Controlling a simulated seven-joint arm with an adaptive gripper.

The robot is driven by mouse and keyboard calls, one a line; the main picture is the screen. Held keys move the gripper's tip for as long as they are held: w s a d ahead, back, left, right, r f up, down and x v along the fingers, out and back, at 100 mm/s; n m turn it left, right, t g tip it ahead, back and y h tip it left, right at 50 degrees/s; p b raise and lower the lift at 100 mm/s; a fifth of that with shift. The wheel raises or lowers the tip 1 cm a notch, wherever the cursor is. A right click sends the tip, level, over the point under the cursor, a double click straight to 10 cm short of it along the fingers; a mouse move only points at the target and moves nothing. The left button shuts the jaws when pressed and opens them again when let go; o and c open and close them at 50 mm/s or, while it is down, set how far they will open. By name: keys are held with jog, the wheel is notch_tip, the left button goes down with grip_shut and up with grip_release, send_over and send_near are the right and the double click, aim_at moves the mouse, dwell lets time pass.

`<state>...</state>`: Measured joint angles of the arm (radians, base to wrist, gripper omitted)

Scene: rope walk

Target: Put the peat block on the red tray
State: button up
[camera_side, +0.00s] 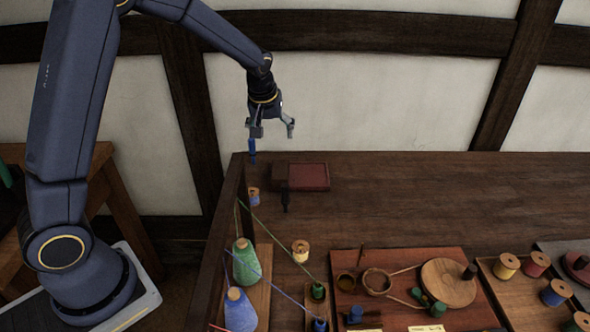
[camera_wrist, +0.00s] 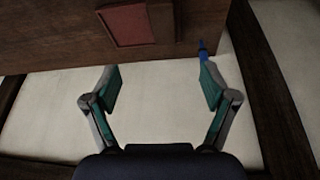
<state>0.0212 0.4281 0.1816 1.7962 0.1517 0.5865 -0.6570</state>
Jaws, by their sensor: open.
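The red tray (camera_side: 309,177) lies flat near the back left of the dark wooden table. It also shows at the top of the wrist view (camera_wrist: 130,25). A dark brown block (camera_side: 280,176), which looks like the peat block, sits right beside the tray's left side, low against the similar wood. In the wrist view the block (camera_wrist: 162,20) shows to the right of the tray; I cannot tell whether they touch. My gripper (camera_side: 273,131) is open and empty, in the air above and behind the block. In the wrist view its fingers (camera_wrist: 160,82) are spread apart over the pale wall.
A blue upright piece (camera_side: 252,152) stands at the back left table edge, near one finger in the picture. A small dark upright thing (camera_side: 285,198) stands in front of the block. Thread cones (camera_side: 244,262), spools and a red board (camera_side: 400,300) fill the front. The back right table is clear.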

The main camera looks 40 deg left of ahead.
jog(key=s+d+r+m+t+h, duration=0.15)
jog(key=s+d+r+m, duration=0.3)
jog(key=s+r, duration=0.75)
jog(key=s+d+m, duration=0.1)
jog(key=s+d, duration=0.1)
jog(key=s, duration=0.5)
jog(key=s+d+m, duration=0.2)
jog(key=s, duration=0.6)
jog(key=shift+s+d+f+h, duration=0.3)
jog(key=shift+d+h, duration=0.1)
jog(key=shift+h, duration=0.05)
